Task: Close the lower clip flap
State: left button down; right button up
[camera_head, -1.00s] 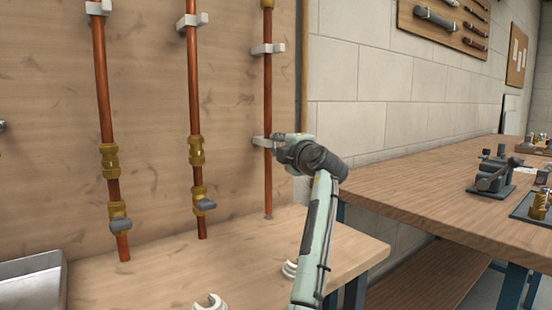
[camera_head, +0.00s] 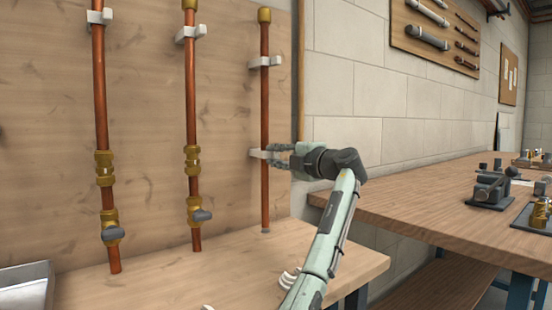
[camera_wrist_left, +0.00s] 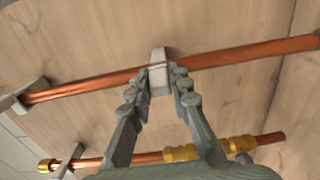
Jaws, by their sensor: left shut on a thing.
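The right-hand copper pipe (camera_head: 265,110) stands upright against the wooden panel. Its lower clip (camera_head: 255,153) is a pale bracket around the pipe at mid-height. My left gripper (camera_head: 277,157) reaches it from the right, level with it. In the left wrist view the lower clip (camera_wrist_left: 158,70) sits between the fingertips of my left gripper (camera_wrist_left: 162,84), which are closed in on its two sides. The fingers partly cover the clip, and I cannot tell how far its flap is closed. My right gripper is not in view.
An upper clip (camera_head: 265,61) holds the same pipe higher up. Two more pipes with brass fittings, the nearer being the middle pipe (camera_head: 191,110), stand to the left. White loose clips lie on the bench (camera_head: 180,275). A workbench (camera_head: 430,205) with tools stands at right.

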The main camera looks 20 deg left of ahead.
pick_arm(q)
jog(key=shift+a+r, duration=0.1)
jog(key=shift+r, duration=0.15)
jog(key=c, duration=1.8)
grip_release()
jog(key=o, duration=0.4)
jog(key=shift+f, duration=0.2)
jog(key=v, duration=1.2)
